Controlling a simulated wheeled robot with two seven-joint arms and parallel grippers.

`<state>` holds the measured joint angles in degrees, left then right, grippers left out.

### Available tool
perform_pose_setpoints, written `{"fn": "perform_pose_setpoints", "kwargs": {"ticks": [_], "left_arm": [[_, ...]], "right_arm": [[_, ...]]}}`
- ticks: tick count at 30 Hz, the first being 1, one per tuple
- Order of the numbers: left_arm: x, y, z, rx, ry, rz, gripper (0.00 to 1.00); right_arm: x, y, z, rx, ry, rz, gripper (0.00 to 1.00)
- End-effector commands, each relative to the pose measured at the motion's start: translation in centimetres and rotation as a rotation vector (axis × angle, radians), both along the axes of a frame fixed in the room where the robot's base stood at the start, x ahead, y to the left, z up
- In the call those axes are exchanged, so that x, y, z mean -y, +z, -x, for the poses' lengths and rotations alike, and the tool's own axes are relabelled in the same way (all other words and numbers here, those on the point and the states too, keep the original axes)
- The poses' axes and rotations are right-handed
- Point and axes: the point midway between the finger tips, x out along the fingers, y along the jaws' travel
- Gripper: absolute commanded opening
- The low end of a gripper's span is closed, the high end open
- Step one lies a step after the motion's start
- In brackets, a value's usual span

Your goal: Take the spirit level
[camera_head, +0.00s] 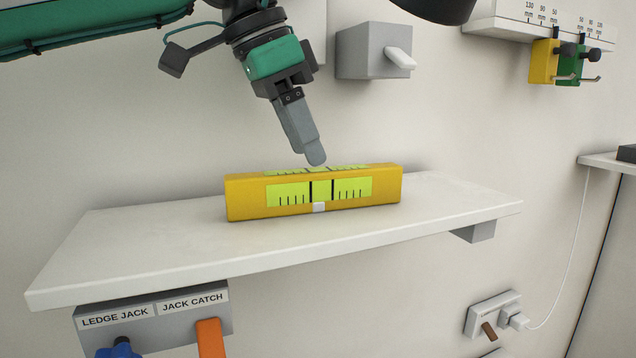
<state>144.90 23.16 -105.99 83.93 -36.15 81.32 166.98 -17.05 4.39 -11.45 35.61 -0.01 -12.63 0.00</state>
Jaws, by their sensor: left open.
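The spirit level (313,192) is a yellow bar with lime-green marked windows on its front and top. It rests on a white wall shelf (130,245), lying lengthwise along it. My left gripper (316,160) points down from above, with its fingertips just over the top middle of the level. The fingers line up one behind the other in this view, so the gap between them is hidden. The level stands on the shelf and no grip on it shows. My right gripper is not in view.
Under the shelf is a grey panel (152,322) labelled LEDGE JACK and JACK CATCH, with a blue knob (119,349) and an orange lever (209,338). A grey wall box (372,50) stands behind my gripper. A rack (540,28) with yellow and green gauges hangs upper right.

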Motion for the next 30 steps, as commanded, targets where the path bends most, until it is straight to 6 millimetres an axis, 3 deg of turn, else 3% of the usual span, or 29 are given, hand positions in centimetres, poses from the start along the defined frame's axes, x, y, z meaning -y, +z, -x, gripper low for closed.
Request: {"fn": "perform_pose_setpoints", "kwargs": {"ticks": [9, 14, 20, 28, 30], "left_arm": [[1.5, -3.1, -0.4, -0.003, 0.000, -0.002, 0.53], [1.9, -4.4, -0.5, -0.002, 0.001, -0.001, 0.53], [2.0, -4.6, -0.5, 0.000, 0.001, 0.000, 0.53], [2.0, -4.5, -0.5, 0.000, 0.001, 0.000, 0.02], [2.0, -4.5, -0.5, 0.001, 0.001, 0.001, 0.00]], "right_arm": [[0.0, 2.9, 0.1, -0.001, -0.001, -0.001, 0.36], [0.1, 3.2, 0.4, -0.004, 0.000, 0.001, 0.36], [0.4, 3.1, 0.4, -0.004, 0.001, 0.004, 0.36], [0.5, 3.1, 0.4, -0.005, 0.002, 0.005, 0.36], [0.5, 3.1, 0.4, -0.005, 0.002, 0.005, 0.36]]}}
